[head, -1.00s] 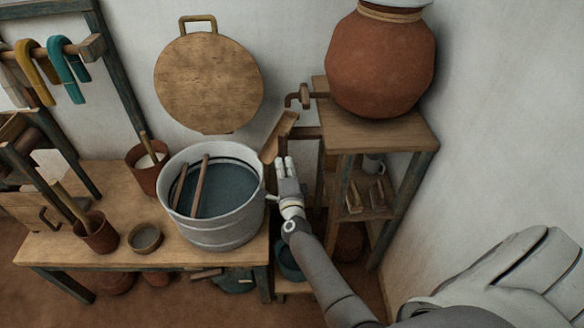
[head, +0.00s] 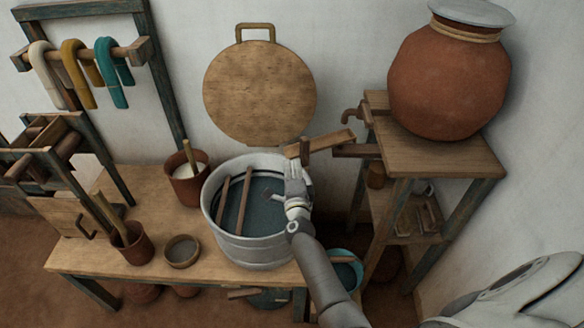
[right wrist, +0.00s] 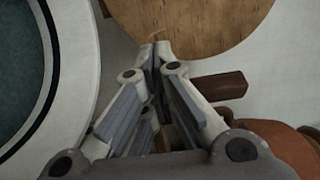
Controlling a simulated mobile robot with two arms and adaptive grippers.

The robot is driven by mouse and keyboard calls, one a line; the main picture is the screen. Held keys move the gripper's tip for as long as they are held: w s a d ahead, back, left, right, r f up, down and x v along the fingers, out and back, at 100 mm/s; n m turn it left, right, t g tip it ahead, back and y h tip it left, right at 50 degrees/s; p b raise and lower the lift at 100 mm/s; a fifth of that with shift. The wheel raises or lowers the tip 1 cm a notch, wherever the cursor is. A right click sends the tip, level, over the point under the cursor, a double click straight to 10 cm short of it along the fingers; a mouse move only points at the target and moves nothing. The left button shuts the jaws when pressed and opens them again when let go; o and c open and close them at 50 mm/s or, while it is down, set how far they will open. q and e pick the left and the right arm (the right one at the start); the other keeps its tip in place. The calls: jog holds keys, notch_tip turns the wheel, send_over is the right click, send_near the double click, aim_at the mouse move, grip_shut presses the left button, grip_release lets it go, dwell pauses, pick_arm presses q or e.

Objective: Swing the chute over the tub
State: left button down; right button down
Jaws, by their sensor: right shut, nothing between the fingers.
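The chute (head: 330,141), a short brown wooden trough, reaches left from beside the tap (head: 352,114). Its free left end shows above the back right rim of the tub. The tub (head: 255,250) is grey metal with dark blue liquid and two wooden sticks in it, and stands on the low table. My right gripper (head: 293,165) is shut and empty, over the tub's right rim just below the chute's free end. I cannot tell whether it touches the chute. Its closed fingers (right wrist: 156,58) also show in the right wrist view, with the tub rim (right wrist: 75,60) to their left. My left gripper is out of view.
A big clay pot (head: 447,85) stands on the wooden stand (head: 435,158) at right. A round wooden lid (head: 258,95) leans on the wall behind the tub. Cups and a small bowl (head: 182,251) stand left of the tub. A teal bucket (head: 346,270) is below right.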

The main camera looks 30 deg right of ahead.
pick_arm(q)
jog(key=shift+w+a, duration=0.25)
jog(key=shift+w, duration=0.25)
pick_arm(e)
jog(key=shift+w+a, duration=0.1)
jog(key=shift+w, duration=0.45)
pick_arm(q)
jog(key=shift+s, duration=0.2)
pick_arm(e)
jog(key=shift+r, duration=0.1)
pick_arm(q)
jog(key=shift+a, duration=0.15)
